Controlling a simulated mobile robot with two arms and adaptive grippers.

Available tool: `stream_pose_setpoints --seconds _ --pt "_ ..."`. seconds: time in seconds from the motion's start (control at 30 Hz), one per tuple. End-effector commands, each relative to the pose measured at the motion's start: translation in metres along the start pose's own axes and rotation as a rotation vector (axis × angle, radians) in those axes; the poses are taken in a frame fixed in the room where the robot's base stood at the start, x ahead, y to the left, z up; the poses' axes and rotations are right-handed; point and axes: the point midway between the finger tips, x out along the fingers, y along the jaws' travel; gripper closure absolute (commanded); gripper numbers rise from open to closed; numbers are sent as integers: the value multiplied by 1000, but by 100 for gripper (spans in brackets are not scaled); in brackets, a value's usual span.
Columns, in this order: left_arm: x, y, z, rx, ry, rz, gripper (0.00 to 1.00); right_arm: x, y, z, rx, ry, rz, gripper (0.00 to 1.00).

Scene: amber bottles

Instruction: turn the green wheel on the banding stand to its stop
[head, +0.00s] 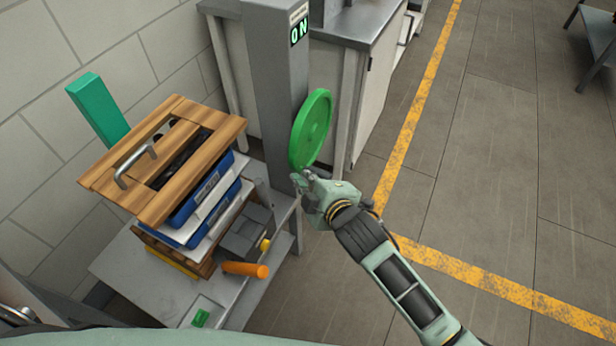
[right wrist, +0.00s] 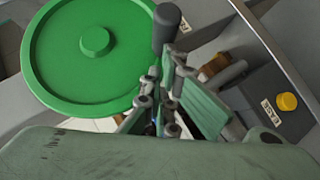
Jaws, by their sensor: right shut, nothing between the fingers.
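The green wheel (head: 311,128) is a round disc with a rim and a central hub, mounted on the side of the banding stand's grey column (head: 276,80). A lit "ON" display is near the column's top. In the right wrist view the wheel (right wrist: 75,75) fills the upper left, with a dark cylindrical handle (right wrist: 167,24) at its right edge. My right gripper (head: 298,178) is at the wheel's lower edge. It also shows in the right wrist view (right wrist: 168,65), its fingers shut and empty just below the handle. I cannot tell whether they touch it. My left gripper is out of view.
Left of the column, a table (head: 140,262) bears a stack of wooden boards (head: 215,128) and blue-and-white packs. A grey box with a yellow button (right wrist: 288,101) and an orange handle (head: 245,269) sit close by. A cabinet stands behind the wheel.

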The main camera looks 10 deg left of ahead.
Motion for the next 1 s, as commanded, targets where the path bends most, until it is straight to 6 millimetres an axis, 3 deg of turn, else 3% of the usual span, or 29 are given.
stream_pose_setpoints --seconds 0.03,0.2,0.6,1.0 --pt "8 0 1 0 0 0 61 5 -9 6 -30 -3 27 100" --pt "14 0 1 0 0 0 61 16 -12 17 -63 -3 64 100" --pt "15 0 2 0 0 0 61 44 -20 45 -61 -4 61 100" --pt "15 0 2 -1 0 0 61 48 -20 49 -60 -2 63 100"
